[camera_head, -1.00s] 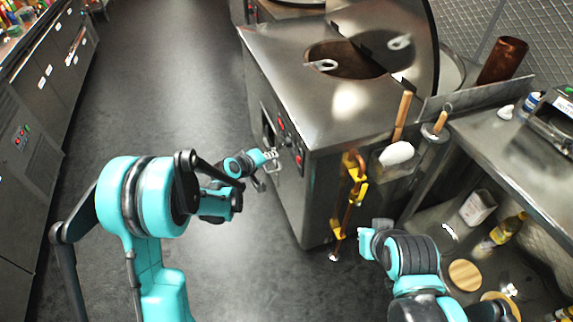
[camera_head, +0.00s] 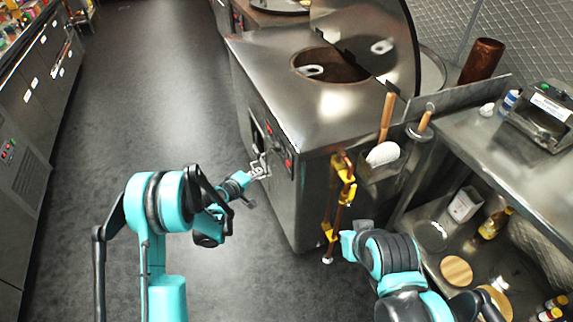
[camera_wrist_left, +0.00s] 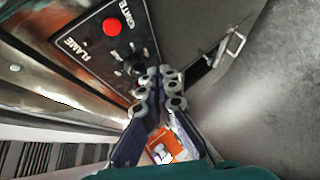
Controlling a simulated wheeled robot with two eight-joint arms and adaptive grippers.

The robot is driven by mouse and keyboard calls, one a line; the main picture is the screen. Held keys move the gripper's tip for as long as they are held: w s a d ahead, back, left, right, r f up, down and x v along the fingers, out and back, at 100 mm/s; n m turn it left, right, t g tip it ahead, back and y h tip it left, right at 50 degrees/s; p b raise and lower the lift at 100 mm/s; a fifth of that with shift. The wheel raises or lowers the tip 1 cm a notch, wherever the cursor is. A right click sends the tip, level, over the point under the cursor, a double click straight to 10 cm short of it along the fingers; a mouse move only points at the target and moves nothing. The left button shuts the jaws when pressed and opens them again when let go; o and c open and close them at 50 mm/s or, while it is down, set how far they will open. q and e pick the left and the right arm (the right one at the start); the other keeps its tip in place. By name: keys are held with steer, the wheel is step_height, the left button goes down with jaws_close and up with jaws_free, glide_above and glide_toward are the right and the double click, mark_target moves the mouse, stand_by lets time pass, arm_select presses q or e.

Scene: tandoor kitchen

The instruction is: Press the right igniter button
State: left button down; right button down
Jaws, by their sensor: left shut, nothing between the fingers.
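The tandoor's dark control panel (camera_head: 270,138) is on its steel front. It carries a red button (camera_head: 267,128) farther away and another red button (camera_head: 289,162) at the nearer, right end. My left gripper (camera_head: 260,167) is shut and empty, just left of the right button in the head view. In the left wrist view a red button (camera_wrist_left: 112,26) marked IGNITE sits on the black panel beside the word FLAME, up and left of my shut fingers (camera_wrist_left: 160,90). I cannot tell whether the fingers touch the panel.
A yellow clamp-like fitting (camera_head: 343,180) with a rod is on the tandoor's near side. A steel counter (camera_head: 500,150) with a shelf below stands right. Wooden-handled tools (camera_head: 387,117) stand between. The floor (camera_head: 150,110) to the left is clear.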

arm_select(q)
steer(key=w+d, duration=0.2)
steer(key=d, duration=0.6)
steer(key=shift+w, duration=0.3)
stand_by(1.1)
steer(key=shift+w+d, duration=0.1)
steer(key=shift+d, duration=0.2)
steer(key=shift+w+d, duration=0.15)
steer(key=shift+d, duration=0.3)
stand_by(0.5)
stand_by(0.4)
steer(key=shift+s+a, duration=0.3)
steer(key=shift+a, duration=0.5)
steer(key=a, duration=0.1)
steer(key=s+a, duration=0.1)
steer(key=a, duration=0.2)
steer(key=shift+s+a, duration=0.25)
steer(key=shift+a, duration=0.15)
